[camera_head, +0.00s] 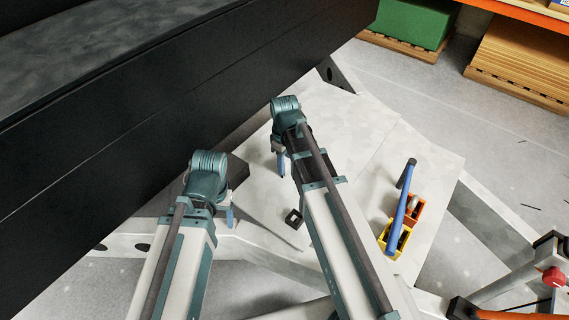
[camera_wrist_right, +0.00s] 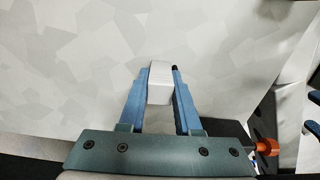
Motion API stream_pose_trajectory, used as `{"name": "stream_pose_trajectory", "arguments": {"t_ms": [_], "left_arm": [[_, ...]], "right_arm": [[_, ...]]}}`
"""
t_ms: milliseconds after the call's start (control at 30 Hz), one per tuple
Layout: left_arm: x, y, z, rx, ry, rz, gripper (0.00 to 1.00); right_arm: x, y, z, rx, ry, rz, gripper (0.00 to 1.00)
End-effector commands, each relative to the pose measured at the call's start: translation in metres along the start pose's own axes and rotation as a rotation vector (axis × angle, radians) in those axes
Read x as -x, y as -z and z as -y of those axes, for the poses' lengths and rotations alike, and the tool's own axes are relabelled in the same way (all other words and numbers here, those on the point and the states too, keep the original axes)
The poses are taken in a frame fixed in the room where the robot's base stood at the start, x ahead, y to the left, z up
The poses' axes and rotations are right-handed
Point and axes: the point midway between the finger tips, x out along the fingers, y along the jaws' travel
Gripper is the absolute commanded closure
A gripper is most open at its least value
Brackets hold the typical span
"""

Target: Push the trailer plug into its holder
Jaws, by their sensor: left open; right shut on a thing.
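My right gripper (camera_head: 280,165) points down over the pale chassis plate, left of the middle of the plate. In the head view that piece is hard to make out. A small black square piece with an opening (camera_head: 293,218) is on the plate, between my arms; it may be the holder, but I cannot tell. My left gripper (camera_head: 230,214) is open and empty, pointing down near the plate's front left edge.
The black caravan body (camera_head: 130,110) walls off the left. A dark block (camera_head: 238,170) sits behind my left gripper. The far plate is clear.

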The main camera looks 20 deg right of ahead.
Motion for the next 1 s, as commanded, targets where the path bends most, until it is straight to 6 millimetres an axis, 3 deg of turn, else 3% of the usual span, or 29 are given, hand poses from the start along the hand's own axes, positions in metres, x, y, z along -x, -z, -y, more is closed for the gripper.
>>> {"name": "stream_pose_trajectory", "arguments": {"t_ms": [267, 1000], "left_arm": [[0.007, 0.000, 0.001, 0.000, 0.000, 0.000, 0.30], [0.049, -0.003, 0.005, 0.000, 0.000, 0.000, 0.30]], "right_arm": [[0.007, 0.000, 0.000, 0.000, 0.000, 0.000, 1.00], [0.049, 0.000, 0.000, 0.000, 0.000, 0.000, 1.00]]}}
